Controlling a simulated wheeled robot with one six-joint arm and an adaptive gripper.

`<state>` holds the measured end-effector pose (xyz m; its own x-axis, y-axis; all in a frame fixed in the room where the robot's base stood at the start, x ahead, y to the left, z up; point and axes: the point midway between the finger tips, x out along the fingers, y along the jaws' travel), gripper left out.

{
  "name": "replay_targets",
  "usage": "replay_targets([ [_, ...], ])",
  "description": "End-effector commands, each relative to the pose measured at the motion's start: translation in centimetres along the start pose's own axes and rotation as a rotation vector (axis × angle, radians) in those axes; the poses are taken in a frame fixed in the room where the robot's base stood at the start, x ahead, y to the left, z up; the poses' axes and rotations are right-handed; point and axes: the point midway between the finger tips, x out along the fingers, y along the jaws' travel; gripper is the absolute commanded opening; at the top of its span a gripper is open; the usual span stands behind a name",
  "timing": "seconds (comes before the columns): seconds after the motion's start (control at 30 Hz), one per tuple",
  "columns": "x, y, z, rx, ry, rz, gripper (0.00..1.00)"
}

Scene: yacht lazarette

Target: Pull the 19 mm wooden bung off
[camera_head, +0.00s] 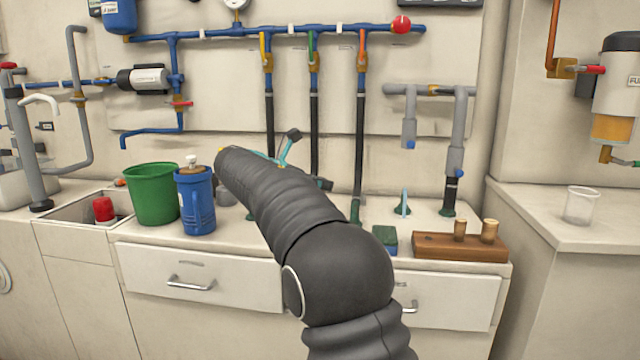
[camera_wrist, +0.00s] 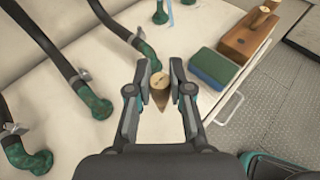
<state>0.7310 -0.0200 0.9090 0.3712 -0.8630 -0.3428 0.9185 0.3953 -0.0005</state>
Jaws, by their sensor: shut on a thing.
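My gripper (camera_wrist: 160,88) is shut on a tapered wooden bung (camera_wrist: 159,82) in the wrist view. The bung's round, light-brown face shows between the fingertips and its narrow end points down the picture. The pale worktop lies behind it; I cannot tell whether the bung touches anything. Its size marking is not readable. In the head view my arm hides the fingertips and the held bung. A brown wooden block (camera_head: 440,247) on the worktop carries two other wooden bungs, a smaller one (camera_head: 460,229) and a larger one (camera_head: 490,231). The block also shows in the wrist view (camera_wrist: 240,42).
A green-and-blue sponge (camera_head: 384,240) lies left of the block. Hoses with green ends (camera_head: 355,210) come down to the worktop (camera_head: 420,212). A green bucket (camera_head: 152,193) and a blue jug (camera_head: 196,202) stand left. A clear cup (camera_head: 580,205) stands on the right counter.

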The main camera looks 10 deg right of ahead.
Motion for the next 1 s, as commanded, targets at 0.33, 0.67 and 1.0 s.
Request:
replay_targets([
  [0.33,-0.5,-0.5,-0.2,0.000,0.000,0.001,0.06],
  [0.67,-1.4,-1.5,-0.5,0.000,0.000,0.000,0.06],
  [1.0,-2.4,-2.5,-0.9,0.000,0.000,0.001,0.06],
])
